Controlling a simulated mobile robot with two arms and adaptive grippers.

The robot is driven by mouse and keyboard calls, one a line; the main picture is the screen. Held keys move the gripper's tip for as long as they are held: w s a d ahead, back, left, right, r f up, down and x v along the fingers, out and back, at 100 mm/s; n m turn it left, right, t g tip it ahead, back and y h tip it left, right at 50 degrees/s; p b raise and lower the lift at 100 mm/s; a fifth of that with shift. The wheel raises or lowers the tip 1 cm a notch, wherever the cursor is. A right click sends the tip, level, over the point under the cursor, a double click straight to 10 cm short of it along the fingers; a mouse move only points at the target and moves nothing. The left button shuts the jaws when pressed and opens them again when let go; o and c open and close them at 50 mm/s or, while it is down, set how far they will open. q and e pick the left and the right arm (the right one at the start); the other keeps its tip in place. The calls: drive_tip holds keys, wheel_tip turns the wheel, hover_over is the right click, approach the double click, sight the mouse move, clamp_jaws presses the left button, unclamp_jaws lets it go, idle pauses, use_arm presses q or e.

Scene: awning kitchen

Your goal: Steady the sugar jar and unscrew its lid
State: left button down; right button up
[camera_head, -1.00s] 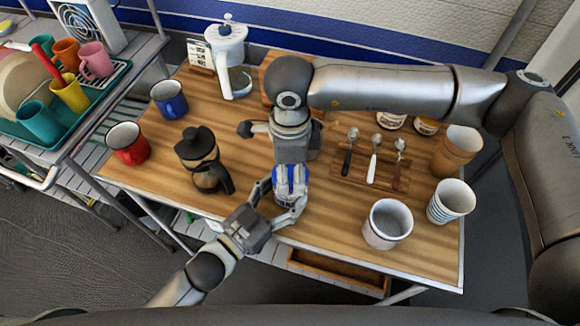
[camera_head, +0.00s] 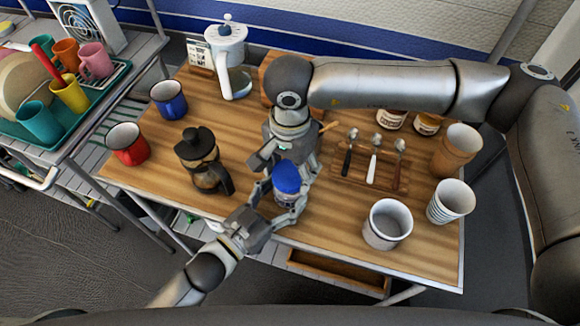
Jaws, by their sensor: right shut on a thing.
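The sugar jar (camera_head: 283,197) stands near the front middle of the wooden table, with its domed blue lid (camera_head: 286,176) in plain view above it. My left gripper (camera_head: 280,208) comes in from the front left, its fingers closed on both sides of the jar's body. My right gripper (camera_head: 288,166) is at the lid from behind and is shut on it. I cannot tell whether the lid is apart from the jar. The fingers hide part of the jar's sides.
A French press (camera_head: 203,165) stands just left of the jar. Several spoons lie on a wooden rest (camera_head: 362,178) to the right. A white mug (camera_head: 388,224) and striped cup (camera_head: 450,203) stand front right. Red (camera_head: 128,144) and blue (camera_head: 168,99) mugs stand left.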

sight(290, 173)
drive_tip(key=shift+r, duration=0.15)
drive_tip(key=shift+r, duration=1)
drive_tip(key=shift+r, duration=2)
use_arm(q)
drive_tip(key=shift+c, duration=1.2)
unclamp_jaws()
